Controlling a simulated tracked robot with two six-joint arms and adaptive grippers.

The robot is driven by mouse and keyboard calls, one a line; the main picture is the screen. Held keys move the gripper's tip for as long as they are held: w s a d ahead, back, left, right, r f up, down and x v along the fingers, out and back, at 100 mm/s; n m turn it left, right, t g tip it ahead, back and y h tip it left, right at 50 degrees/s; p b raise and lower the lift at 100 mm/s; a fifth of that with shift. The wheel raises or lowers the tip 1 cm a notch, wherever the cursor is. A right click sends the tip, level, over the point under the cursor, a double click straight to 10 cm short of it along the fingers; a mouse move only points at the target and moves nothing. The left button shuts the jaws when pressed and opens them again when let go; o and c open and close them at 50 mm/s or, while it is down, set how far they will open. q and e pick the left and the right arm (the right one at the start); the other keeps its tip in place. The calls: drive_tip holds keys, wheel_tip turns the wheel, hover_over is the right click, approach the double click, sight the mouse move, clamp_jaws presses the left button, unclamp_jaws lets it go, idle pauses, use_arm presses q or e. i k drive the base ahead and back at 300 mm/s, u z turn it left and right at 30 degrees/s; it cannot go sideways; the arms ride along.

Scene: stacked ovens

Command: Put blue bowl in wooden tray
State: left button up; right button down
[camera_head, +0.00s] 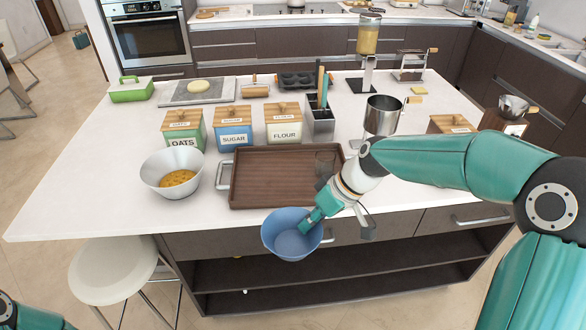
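The blue bowl (283,238) hangs upright in front of the counter's front edge, below the near side of the wooden tray. My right gripper (313,220) is at the bowl's right rim and looks shut on it. The wooden tray (285,172) is a brown rectangular tray with metal handles, lying on the white counter.
A white bowl of yellow food (160,168) stands left of the tray. Behind the tray are oats (184,129), sugar (233,128) and flour (284,124) boxes and a utensil holder (319,122). A metal cup-shaped container (383,114) stands behind my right arm. The counter's front left is clear.

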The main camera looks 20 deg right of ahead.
sight(269, 175)
drive_tip(key=i, duration=1.2)
drive_tip(key=u, duration=0.1)
